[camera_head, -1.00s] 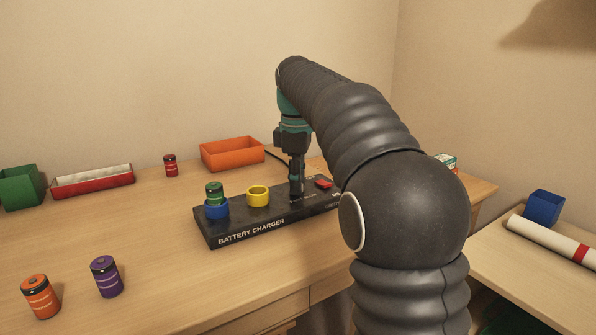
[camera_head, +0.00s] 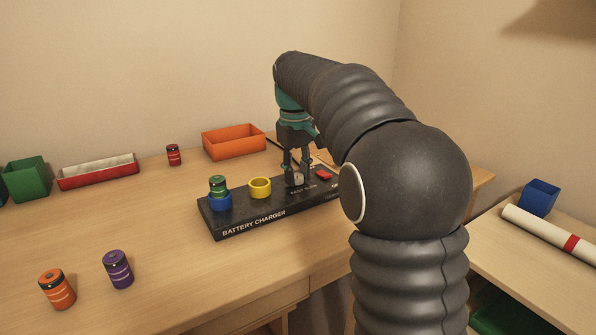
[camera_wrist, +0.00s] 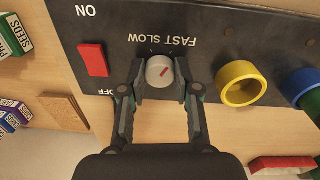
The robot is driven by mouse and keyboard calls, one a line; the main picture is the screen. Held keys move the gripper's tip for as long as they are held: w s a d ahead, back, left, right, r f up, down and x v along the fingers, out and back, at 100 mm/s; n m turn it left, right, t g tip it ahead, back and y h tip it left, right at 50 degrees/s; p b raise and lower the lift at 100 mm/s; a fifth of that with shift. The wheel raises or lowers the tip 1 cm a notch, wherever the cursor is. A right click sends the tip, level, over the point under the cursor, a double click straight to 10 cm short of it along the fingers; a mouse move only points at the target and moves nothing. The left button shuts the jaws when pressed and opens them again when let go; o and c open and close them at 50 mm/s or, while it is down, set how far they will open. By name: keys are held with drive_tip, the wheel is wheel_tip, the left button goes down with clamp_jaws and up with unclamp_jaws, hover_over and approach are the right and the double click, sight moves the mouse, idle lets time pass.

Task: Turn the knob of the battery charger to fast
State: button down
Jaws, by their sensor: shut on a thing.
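The black battery charger (camera_head: 212,222) lies on the desk. Its grey round knob (camera_head: 297,179) sits near the FAST SLOW lettering. In the wrist view the knob (camera_wrist: 160,70) has a red mark leaning up and right, toward the FAST side of the upside-down lettering. My gripper (camera_head: 297,172) points down at the charger. In the wrist view my gripper (camera_wrist: 160,84) is shut on the knob, with one finger on each side. The red switch (camera_wrist: 92,60) lies to the left, between ON and OFF.
A yellow ring (camera_head: 260,187) is empty, and a blue ring (camera_head: 220,202) holds a green battery (camera_head: 217,185). Orange (camera_head: 57,290) and purple (camera_head: 118,269) batteries stand at the front left. An orange tray (camera_head: 234,141) stands behind the charger. The desk's left middle is clear.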

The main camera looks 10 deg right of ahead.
sight(296, 176)
idle(0.3)
drive_tip(key=c, duration=0.8)
unclamp_jaws()
drive_tip(key=r, duration=1.2)
drive_tip(key=shift+a, duration=0.25)
drive_tip(key=shift+s, duration=0.2)
